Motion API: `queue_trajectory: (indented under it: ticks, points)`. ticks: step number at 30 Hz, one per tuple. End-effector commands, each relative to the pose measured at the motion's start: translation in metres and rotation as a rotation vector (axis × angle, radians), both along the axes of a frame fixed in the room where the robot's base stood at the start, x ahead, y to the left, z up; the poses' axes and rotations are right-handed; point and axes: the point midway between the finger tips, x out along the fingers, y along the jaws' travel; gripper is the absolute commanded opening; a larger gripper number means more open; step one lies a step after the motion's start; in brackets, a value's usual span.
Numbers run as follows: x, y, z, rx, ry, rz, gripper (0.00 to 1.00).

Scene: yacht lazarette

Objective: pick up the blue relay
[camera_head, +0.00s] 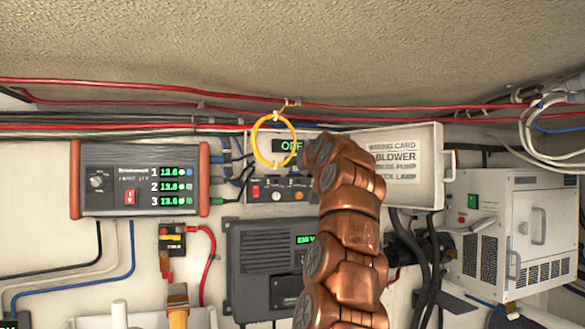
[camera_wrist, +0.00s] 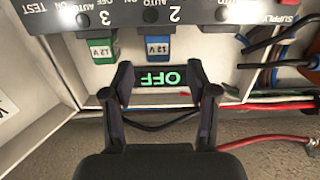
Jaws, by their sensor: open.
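The blue relay (camera_wrist: 159,48), marked 12 V, shows in the wrist view, seated under the panel edge below the number 2. A green relay (camera_wrist: 101,50), also marked 12 V, sits to its left below the number 3. My gripper (camera_wrist: 158,76) is open, with its two fingers spread and nothing between them. The blue relay lies just beyond the fingertips, roughly centred between them and apart from them as far as I can tell. In the head view my copper arm hides the gripper, and I cannot make out the blue relay there.
A green-lit OFF display (camera_wrist: 165,78) lies behind the fingers. Red and black cables (camera_wrist: 270,100) run at the right of the wrist view. In the head view, a yellow ring (camera_head: 256,140) hangs left of my arm, and an open lid with a wiring card (camera_head: 395,157) stands at its right.

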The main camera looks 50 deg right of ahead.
Motion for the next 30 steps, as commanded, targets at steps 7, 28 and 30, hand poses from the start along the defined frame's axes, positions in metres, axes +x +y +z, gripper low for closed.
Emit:
queue_trajectory:
  ticks: [7, 28, 30]
  points:
    - [0.012, -0.007, 0.001, 0.001, 0.002, 0.001, 0.58]
    - [0.049, -0.029, -0.003, 0.0, 0.0, 0.001, 0.55]
    - [0.049, -0.029, -0.003, 0.0, -0.001, 0.001, 0.48]
